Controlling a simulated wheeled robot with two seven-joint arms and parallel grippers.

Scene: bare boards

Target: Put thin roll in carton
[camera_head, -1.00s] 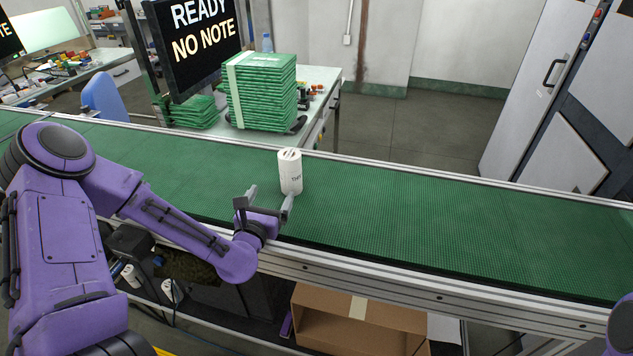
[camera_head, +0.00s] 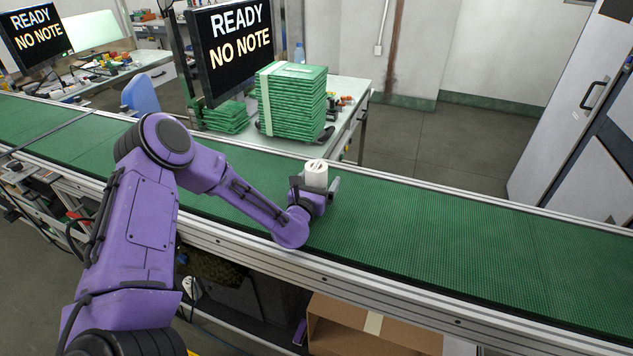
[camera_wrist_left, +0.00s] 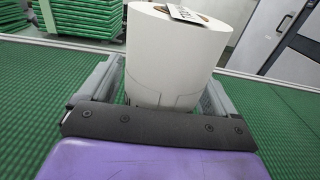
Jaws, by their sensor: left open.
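A white roll (camera_head: 316,174) stands upright on the green conveyor belt, with a small tag on its top. In the left wrist view the roll (camera_wrist_left: 174,55) fills the space between the fingers of my left gripper (camera_wrist_left: 160,95). The fingers are open, one on each side of the roll. In the head view my left gripper (camera_head: 320,190) is at the roll and covers its lower part. The open brown carton (camera_head: 340,335) is below the near edge of the conveyor, partly cut off at the bottom. My right gripper is not in view.
The conveyor belt (camera_head: 450,225) is clear to the right of the roll, with metal rails along its edges. A stack of green packs (camera_head: 292,100) sits on a table behind. A screen (camera_head: 232,45) reads "READY NO NOTE".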

